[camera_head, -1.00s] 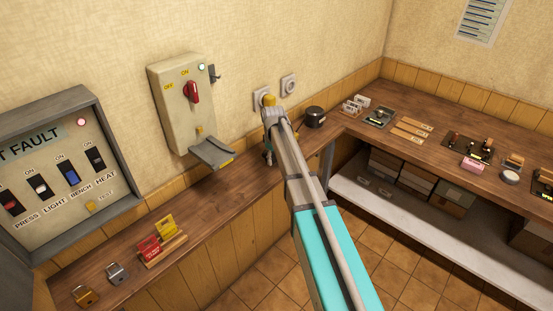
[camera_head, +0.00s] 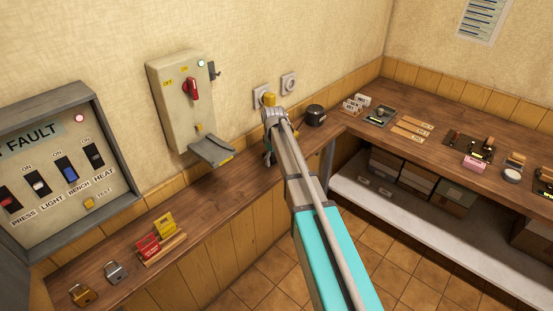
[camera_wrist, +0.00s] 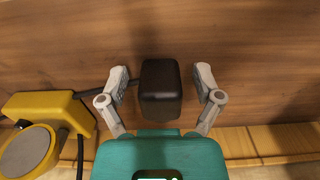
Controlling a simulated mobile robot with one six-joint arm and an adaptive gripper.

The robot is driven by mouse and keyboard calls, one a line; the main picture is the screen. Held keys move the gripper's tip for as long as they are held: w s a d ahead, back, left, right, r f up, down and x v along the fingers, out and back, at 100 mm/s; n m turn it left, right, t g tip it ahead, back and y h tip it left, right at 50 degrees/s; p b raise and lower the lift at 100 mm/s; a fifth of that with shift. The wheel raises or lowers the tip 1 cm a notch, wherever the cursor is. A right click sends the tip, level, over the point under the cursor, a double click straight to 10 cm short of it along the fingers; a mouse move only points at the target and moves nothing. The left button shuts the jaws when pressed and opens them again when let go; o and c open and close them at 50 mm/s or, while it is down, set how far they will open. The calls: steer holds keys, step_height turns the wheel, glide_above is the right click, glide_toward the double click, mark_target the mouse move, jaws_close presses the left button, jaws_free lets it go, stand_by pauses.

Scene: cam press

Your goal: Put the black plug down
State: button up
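The black plug (camera_wrist: 161,84) lies over the wooden bench top (camera_wrist: 245,50) in the wrist view, between the fingers of my gripper (camera_wrist: 162,84). A gap shows on each side of the plug, so my gripper is open around it and the fingers look apart from it. A dark cable runs from the plug's left side behind the left finger. In the head view my gripper (camera_head: 268,155) is low over the left bench by the wall, and my own arm hides the plug there.
A yellow housing with a grey disc (camera_wrist: 30,150) is close left of my gripper in the wrist view. Wall sockets (camera_head: 289,84), a switch box (camera_head: 178,105) with a grey shelf-like flap (camera_head: 212,150) and a dark round pot (camera_head: 315,116) are near. The bench front-left of my gripper is clear.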

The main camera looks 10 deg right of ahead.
steer(key=shift+r, duration=0.15)
step_height(320, 180, up, 13)
steer(key=p, duration=1.3)
stand_by(0.3)
stand_by(0.6)
steer(key=s+m, duration=0.7)
steer(key=s, duration=2.1)
